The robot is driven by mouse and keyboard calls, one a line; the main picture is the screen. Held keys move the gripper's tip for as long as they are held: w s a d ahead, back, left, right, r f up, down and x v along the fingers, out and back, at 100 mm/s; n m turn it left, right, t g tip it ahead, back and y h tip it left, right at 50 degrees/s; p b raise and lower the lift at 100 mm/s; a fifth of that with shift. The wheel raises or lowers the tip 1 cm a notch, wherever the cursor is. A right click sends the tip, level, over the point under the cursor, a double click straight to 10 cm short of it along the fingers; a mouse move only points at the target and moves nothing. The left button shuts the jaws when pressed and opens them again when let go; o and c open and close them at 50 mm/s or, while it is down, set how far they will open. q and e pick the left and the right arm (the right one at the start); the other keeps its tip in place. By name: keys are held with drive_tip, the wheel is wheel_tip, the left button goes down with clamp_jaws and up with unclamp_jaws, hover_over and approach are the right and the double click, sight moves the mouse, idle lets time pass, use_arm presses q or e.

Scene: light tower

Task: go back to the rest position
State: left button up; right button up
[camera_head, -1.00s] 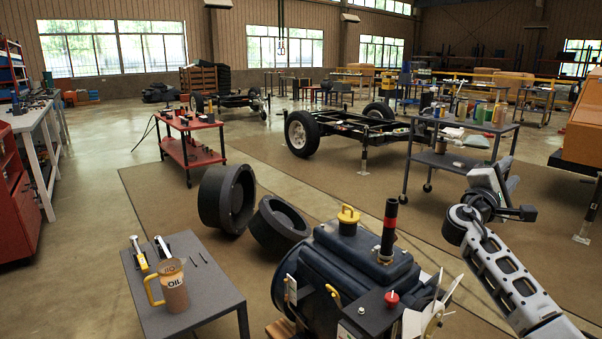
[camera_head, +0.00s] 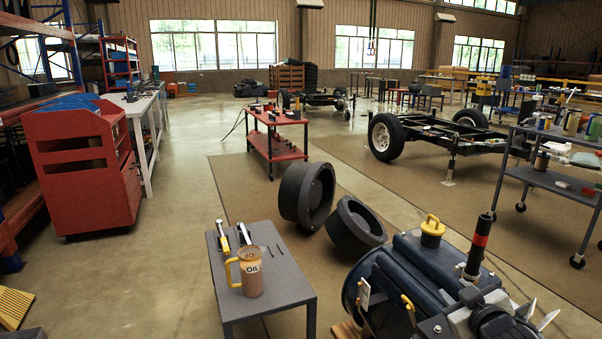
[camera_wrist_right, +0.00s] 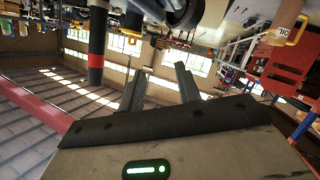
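The red-banded black post (camera_wrist_right: 97,45) and the oil jug (camera_wrist_right: 284,28) show in that view, clear of the fingers. My left gripper is not in view.
A small grey table (camera_head: 265,285) carries the orange oil jug (camera_head: 251,277) and tools. A red cabinet (camera_head: 82,165) stands left, a grey cart (camera_head: 555,180) right. The floor between cabinet and table is clear.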

drive_tip(key=s+a+f+g+y, duration=0.1)
drive_tip(key=s+a+f+y, duration=0.1)
drive_tip(key=s+a+f, duration=0.6)
drive_tip(key=s+a+m+g+y, duration=0.2)
drive_tip(key=s+a+y, duration=0.1)
drive_tip(key=s+a, duration=1.05)
use_arm(q)
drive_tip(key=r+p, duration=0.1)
drive_tip(key=p, duration=0.2)
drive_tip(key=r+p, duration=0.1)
drive_tip(key=p, duration=0.1)
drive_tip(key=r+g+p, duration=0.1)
drive_tip(key=p, duration=0.2)
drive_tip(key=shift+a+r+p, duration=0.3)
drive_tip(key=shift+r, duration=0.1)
drive_tip(key=shift+p, duration=0.35)
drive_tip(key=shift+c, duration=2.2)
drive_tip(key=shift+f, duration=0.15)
use_arm(e)
drive_tip(key=s+r+g, duration=0.1)
drive_tip(key=s+r, duration=0.3)
drive_tip(key=s, duration=0.2)
drive_tip(key=shift+d+r+m+h, duration=0.25)
drive_tip(key=shift+r+m+h, duration=0.05)
drive_tip(key=shift+r, duration=0.1)
drive_tip(key=shift+d, duration=0.1)
